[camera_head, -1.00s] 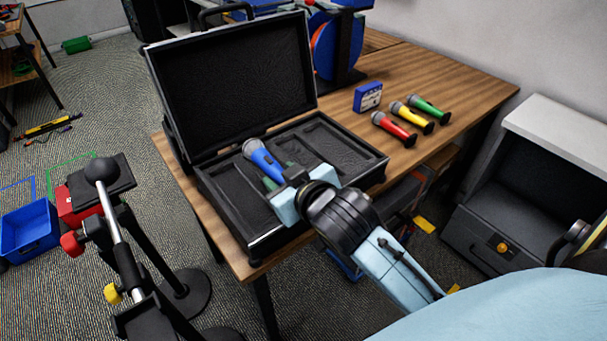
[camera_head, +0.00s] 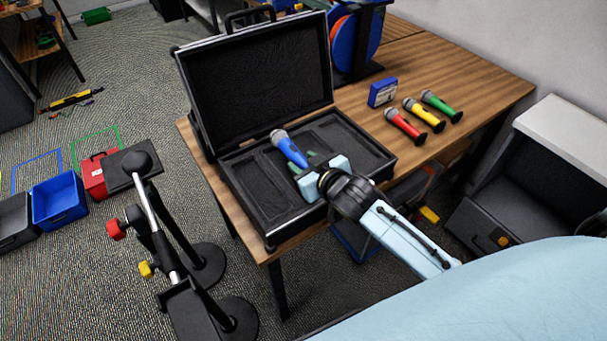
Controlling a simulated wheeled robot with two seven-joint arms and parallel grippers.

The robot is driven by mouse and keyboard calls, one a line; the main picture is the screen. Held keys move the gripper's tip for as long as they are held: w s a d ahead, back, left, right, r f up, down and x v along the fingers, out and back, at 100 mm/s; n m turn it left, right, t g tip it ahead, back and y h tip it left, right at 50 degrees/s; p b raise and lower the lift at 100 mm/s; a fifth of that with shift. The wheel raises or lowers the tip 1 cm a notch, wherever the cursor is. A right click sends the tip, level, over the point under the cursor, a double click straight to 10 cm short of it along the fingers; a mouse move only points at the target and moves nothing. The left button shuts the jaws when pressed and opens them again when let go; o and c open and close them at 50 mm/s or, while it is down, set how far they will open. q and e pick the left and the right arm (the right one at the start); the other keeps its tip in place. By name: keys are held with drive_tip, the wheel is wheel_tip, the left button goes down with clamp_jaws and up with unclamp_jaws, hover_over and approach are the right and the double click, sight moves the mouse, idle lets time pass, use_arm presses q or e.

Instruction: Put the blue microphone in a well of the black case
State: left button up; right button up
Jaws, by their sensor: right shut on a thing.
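The open black case (camera_head: 268,228) stands on the wooden table with its lid raised at the back. Its tray has several long dark wells; the left well (camera_head: 268,190) and the right well (camera_head: 345,138) show empty. The blue microphone (camera_head: 291,150) with a grey head is over the middle of the tray, head toward the lid. My right gripper (camera_head: 312,172) is over the case and shut on the blue microphone; its pale jaws hide the lower end. I cannot tell whether the microphone touches the well floor. My left gripper is not in view.
Red (camera_head: 405,125), yellow (camera_head: 424,114) and green (camera_head: 441,105) microphones lie on the table right of the case, near a small blue box (camera_head: 383,92). A black stand (camera_head: 165,225) rises at the front left. A blue bin (camera_head: 60,200) is on the floor.

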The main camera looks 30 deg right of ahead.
drive_tip(key=shift+f+b, duration=0.35)
drive_tip(key=shift+f, duration=1.5)
drive_tip(key=shift+f, duration=0.1)
drive_tip(key=shift+f, duration=0.4)
drive_tip(key=shift+f, duration=0.15)
drive_tip(key=o, duration=1.3)
drive_tip(key=shift+a, duration=0.15)
